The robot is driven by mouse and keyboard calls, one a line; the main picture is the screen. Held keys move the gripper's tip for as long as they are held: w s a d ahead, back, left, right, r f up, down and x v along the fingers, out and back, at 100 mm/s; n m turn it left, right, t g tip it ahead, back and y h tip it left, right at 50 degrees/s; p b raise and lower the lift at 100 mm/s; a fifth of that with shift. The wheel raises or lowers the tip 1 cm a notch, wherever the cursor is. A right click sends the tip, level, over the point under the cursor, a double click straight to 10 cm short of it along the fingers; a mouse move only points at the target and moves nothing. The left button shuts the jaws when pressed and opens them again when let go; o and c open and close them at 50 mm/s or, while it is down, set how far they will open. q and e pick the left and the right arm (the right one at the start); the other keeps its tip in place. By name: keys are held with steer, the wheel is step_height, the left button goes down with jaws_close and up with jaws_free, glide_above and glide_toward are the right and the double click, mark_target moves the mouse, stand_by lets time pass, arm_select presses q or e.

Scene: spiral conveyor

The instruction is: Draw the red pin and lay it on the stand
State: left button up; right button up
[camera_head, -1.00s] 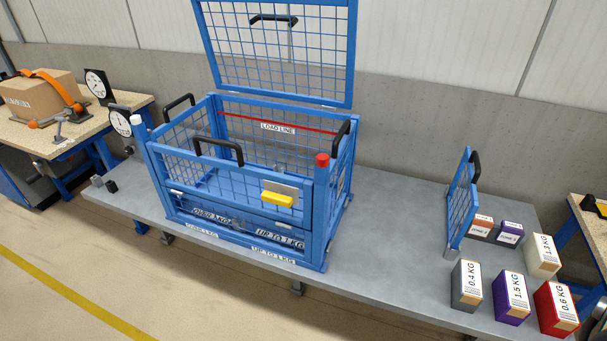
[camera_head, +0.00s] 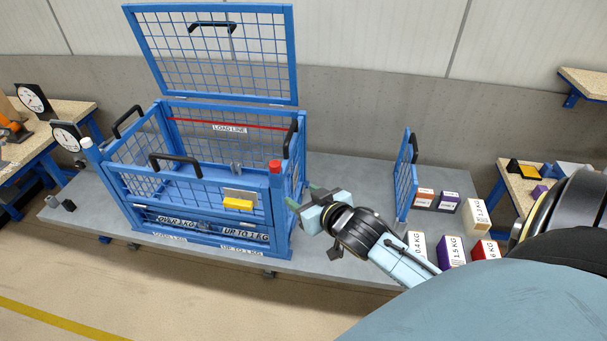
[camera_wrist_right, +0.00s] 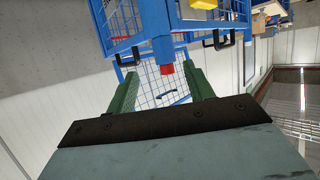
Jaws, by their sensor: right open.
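The red pin shows as a red cap (camera_head: 275,166) on top of the blue post at the front right corner of the blue mesh cage (camera_head: 203,190). Its lower part is hidden. My right gripper (camera_head: 303,196) is open and empty, just right of that post and lower than the cap. I cannot tell which thing is the stand. My left gripper is not in view.
The cage lid (camera_head: 212,55) stands raised. A yellow block (camera_head: 238,204) sits on the cage front. A mesh panel (camera_head: 405,177) stands upright on the grey table (camera_head: 345,172). Several labelled weight boxes, including a purple one (camera_head: 451,251), stand right, partly behind my arm.

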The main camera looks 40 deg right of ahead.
glide_toward(278, 168)
steer(key=s, duration=0.2)
steer(key=shift+t, duration=0.4)
steer(key=x, duration=1.3)
steer(key=shift+w+f, duration=0.1)
steer(key=shift+w, duration=0.1)
steer(key=shift+c, duration=0.4)
jaws_close()
steer(key=shift+r+p, duration=2.2)
steer(key=shift+p, duration=0.4)
steer(key=shift+r+p, duration=0.7)
steer(key=shift+r, duration=0.25)
